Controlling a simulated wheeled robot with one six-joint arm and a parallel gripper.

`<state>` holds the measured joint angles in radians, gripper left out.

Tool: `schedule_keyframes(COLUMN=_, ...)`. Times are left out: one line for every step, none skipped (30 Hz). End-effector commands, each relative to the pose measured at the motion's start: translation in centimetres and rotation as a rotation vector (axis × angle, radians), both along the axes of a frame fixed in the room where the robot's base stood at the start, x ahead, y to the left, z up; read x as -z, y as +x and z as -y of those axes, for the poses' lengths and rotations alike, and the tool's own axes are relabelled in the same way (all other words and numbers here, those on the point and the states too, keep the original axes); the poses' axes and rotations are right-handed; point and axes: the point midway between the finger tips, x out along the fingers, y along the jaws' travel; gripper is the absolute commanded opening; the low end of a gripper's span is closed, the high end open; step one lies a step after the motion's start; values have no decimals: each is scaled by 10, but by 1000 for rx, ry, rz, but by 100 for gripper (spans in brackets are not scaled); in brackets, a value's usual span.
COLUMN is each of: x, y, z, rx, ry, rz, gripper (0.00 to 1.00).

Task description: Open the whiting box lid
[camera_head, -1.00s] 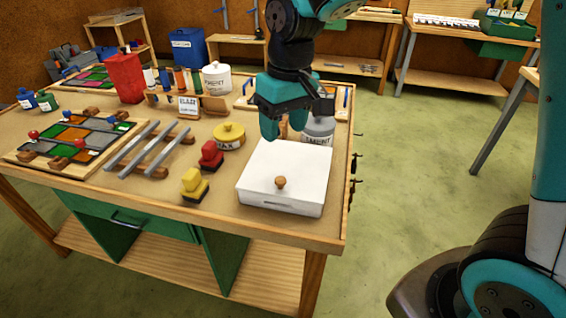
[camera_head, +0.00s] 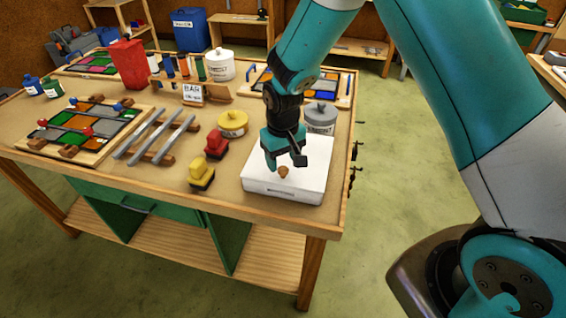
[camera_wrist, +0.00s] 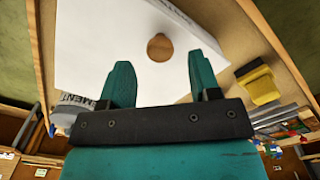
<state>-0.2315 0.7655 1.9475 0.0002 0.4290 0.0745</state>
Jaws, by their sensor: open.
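The whiting box (camera_head: 284,190) is a white, flat box near the front right corner of the workbench. Its lid (camera_head: 312,165) is shut, with a round wooden knob (camera_head: 283,172) on top toward the front. My gripper (camera_head: 285,162) is open above the lid, just behind the knob in the head view. In the wrist view, my gripper (camera_wrist: 158,80) has its two teal fingers apart, with the knob (camera_wrist: 160,47) beyond the tips and roughly midway between them. Nothing is between the fingers. I cannot tell the exact height of the fingertips above the lid.
A grey cement tin (camera_head: 320,118) stands behind the box. Metal bars on a rack (camera_head: 155,140) lie farther left. The bench edge is close on the right.

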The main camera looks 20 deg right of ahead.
Motion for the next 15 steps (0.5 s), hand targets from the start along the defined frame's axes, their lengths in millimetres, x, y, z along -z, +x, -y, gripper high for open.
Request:
schedule_keyframes(x=7, y=-1, z=0, rx=0, ry=-1, rz=-4, gripper=57)
schedule_keyframes(x=11, y=0, z=0, rx=0, ry=0, rz=-3, gripper=57)
schedule_keyframes(x=16, y=0, z=0, rx=0, ry=0, rz=-3, gripper=57)
schedule_keyframes(x=19, y=0, z=0, rx=0, ry=0, rz=-3, gripper=57)
schedule_keyframes(x=22, y=0, z=0, rx=0, ry=0, rz=-2, gripper=57)
schedule_keyframes(x=24, y=0, z=0, rx=0, ry=0, rz=-1, gripper=57)
schedule_keyframes(x=26, y=0, z=0, rx=0, ry=0, rz=-1, gripper=57)
schedule_keyframes(x=28, y=0, z=0, rx=0, ry=0, rz=-1, gripper=57)
schedule_keyframes(x=29, y=0, z=0, rx=0, ry=0, rz=0, gripper=57)
schedule_keyframes(x=29, y=0, z=0, rx=0, ry=0, rz=0, gripper=57)
schedule_keyframes(x=30, y=0, z=0, rx=0, ry=0, rz=0, gripper=57)
schedule_keyframes(x=30, y=0, z=0, rx=0, ry=0, rz=1, gripper=57)
schedule_keyframes(x=30, y=0, z=0, rx=0, ry=0, rz=1, gripper=57)
schedule_keyframes(x=30, y=0, z=0, rx=0, ry=0, rz=1, gripper=57)
schedule_keyframes(x=30, y=0, z=0, rx=0, ry=0, rz=1, gripper=57)
